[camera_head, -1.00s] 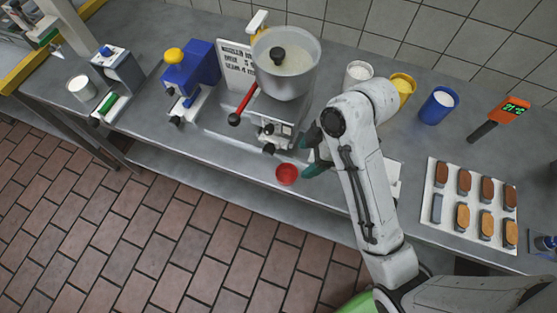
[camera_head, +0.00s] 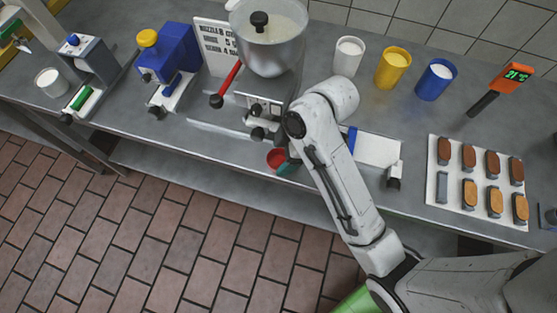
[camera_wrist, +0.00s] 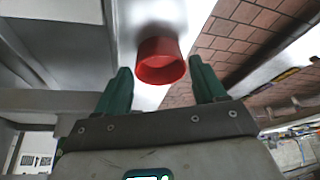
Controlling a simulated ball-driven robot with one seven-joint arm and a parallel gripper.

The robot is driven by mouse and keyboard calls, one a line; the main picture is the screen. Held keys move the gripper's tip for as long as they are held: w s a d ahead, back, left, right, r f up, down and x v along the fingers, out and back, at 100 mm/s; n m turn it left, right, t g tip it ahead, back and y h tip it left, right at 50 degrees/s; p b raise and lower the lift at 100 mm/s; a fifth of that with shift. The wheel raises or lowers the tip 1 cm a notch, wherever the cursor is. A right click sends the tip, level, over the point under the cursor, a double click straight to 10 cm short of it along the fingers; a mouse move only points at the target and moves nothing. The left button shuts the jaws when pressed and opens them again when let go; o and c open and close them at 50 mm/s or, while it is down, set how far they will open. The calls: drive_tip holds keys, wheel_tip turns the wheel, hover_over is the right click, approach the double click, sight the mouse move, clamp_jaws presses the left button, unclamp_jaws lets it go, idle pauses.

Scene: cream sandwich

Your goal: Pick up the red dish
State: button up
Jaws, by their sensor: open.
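The red dish (camera_head: 276,158) is a small round cup near the front edge of the steel counter, below the machine with the pot. In the wrist view the red dish (camera_wrist: 160,62) lies ahead, between and slightly beyond the two green fingertips. My gripper (camera_wrist: 161,80) is open and its fingers stand on either side of the dish. I cannot tell whether either finger touches it. In the head view a green finger of my gripper (camera_head: 287,168) shows at the right of the dish, and my arm hides the rest.
The pot machine (camera_head: 270,45) with a red lever stands just behind the dish. White, yellow and blue cups (camera_head: 435,80) stand at the back right. A tray of biscuits (camera_head: 437,170) lies at the right. A blue machine (camera_head: 178,55) stands at the left.

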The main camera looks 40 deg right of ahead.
drive_tip(key=shift+w+a+f, duration=0.1)
drive_tip(key=shift+a+f, duration=0.1)
drive_tip(key=shift+f, duration=0.5)
drive_tip(key=shift+c, duration=0.3)
drive_tip(key=c, duration=0.7)
drive_tip(key=shift+r, duration=0.15)
